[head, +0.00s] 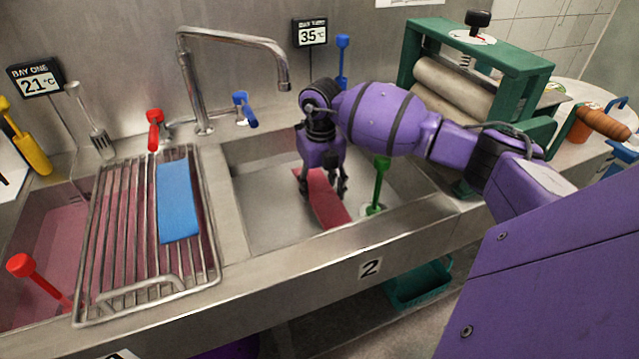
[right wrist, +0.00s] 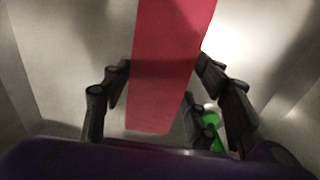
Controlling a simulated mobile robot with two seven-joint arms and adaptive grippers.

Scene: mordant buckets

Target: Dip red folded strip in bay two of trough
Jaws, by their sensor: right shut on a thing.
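The red folded strip (head: 322,197) is in bay two (head: 262,185) of the steel trough, below the rim. My right gripper (head: 338,190) reaches down into bay two and is shut on the strip. My left gripper is not in view.
A wire rack (head: 118,225) with a blue strip (head: 178,200) spans the left side, over pinkish bay one (head: 45,235). A green-handled tool (head: 379,180) stands in bay two, right of my gripper. A tap (head: 197,95) stands behind. A green roller press (head: 480,50) is at right.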

